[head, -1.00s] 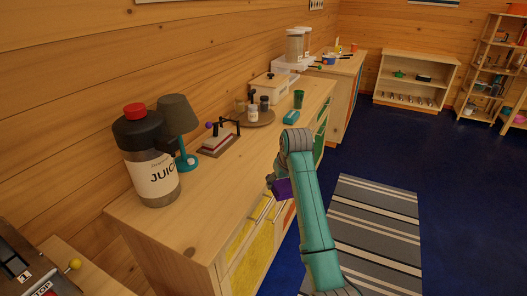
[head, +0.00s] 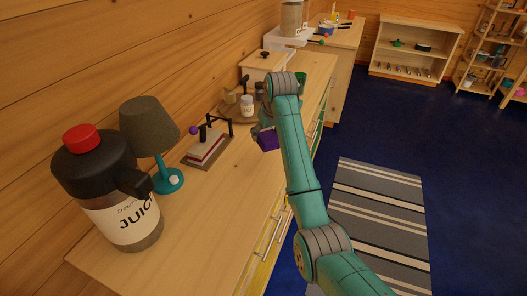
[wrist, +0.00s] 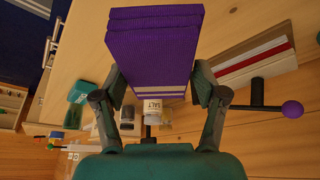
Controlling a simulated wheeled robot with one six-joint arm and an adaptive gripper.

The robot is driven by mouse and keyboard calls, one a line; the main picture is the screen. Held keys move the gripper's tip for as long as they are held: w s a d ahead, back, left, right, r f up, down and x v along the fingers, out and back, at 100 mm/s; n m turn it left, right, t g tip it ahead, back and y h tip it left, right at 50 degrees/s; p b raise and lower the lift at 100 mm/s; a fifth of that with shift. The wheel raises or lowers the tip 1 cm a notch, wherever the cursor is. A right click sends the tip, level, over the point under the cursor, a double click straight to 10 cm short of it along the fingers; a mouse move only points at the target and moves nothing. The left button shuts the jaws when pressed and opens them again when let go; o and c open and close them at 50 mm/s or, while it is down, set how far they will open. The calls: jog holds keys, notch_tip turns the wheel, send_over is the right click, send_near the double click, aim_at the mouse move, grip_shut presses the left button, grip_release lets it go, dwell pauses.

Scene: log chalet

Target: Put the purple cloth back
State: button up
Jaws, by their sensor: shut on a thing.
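The purple cloth (head: 268,140) is a folded, ribbed block. My gripper (head: 264,128) is shut on it, over the sideboard top near its front edge. In the wrist view the cloth (wrist: 155,45) sits between the two fingers of my gripper (wrist: 158,88), with its far part sticking out beyond them. A holder (head: 212,137) with a dark arm and a purple knob stands to the left of the cloth, with a flat red and white stack (head: 205,148) on its base. In the wrist view the stack (wrist: 250,60) lies to the right, apart from the cloth.
A round tray (head: 228,115) with a salt jar (head: 247,105) and other jars stands behind the holder. A teal lamp (head: 168,180) and a juice jug (head: 110,190) stand at the left. A lidded box (head: 262,68) is further back. The sideboard top (head: 215,225) in front is bare.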

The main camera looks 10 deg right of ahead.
aim_at(271, 140)
notch_tip(271, 140, down, 9)
jog(key=shift+f, duration=0.1)
dwell(0.4)
jog(key=shift+f, duration=0.1)
jog(key=o, duration=1.2)
jog(key=v, duration=1.2)
